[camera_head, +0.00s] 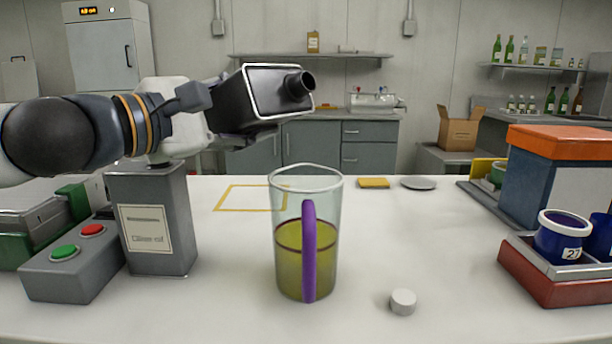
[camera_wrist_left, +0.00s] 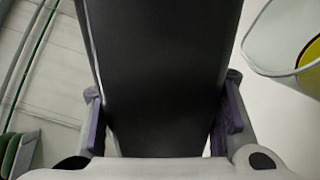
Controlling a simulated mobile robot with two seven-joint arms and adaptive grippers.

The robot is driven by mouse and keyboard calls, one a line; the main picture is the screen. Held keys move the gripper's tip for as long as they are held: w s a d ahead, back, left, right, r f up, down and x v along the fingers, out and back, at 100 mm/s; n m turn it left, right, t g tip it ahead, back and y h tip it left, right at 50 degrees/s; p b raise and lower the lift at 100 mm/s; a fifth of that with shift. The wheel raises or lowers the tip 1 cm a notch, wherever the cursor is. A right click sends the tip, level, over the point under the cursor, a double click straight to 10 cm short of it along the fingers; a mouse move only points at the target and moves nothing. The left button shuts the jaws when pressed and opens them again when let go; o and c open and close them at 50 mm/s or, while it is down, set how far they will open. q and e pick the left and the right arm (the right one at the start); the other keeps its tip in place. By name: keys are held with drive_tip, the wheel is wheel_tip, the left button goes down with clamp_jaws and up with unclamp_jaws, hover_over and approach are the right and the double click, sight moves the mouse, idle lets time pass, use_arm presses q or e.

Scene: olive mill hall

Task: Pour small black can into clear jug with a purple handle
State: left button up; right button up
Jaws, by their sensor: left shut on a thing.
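My left gripper (camera_head: 226,112) is shut on a small black can (camera_head: 262,92), held in the air and tipped onto its side. The can's short spout (camera_head: 300,85) points right, above and slightly left of the jug's far side. In the left wrist view the black can (camera_wrist_left: 160,70) fills the middle between the two finger pads. The clear jug (camera_head: 285,215) with a purple handle (camera_head: 309,255) stands upright on the table, about half full of yellow-green liquid. Its rim also shows in the left wrist view (camera_wrist_left: 262,70). No stream shows at the spout. My right gripper is not in view.
A taller grey can (camera_head: 158,225) with a label stands left of the jug, beside a button box (camera_head: 75,265). A red tray (camera_head: 545,285) with blue jars is at the right.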

use_arm(q)
drive_tip(key=shift+r+m+p, duration=0.3)
drive_tip(key=shift+r+m, duration=0.2)
idle(0.8)
drive_tip(key=shift+w+a+f+m, duration=0.15)
drive_tip(key=shift+f+m, duration=0.25)
drive_tip(key=shift+w+a+f+m, duration=0.1)
drive_tip(key=shift+a+f+m, duration=0.05)
drive_tip(key=shift+f+m, duration=0.25)
idle(1.6)
drive_tip(key=shift+f+m+b, duration=0.55)
drive_tip(key=shift+f+m, duration=0.2)
drive_tip(key=shift+m, duration=0.15)
idle(1.6)
drive_tip(key=shift+r+m, duration=0.3)
idle(1.2)
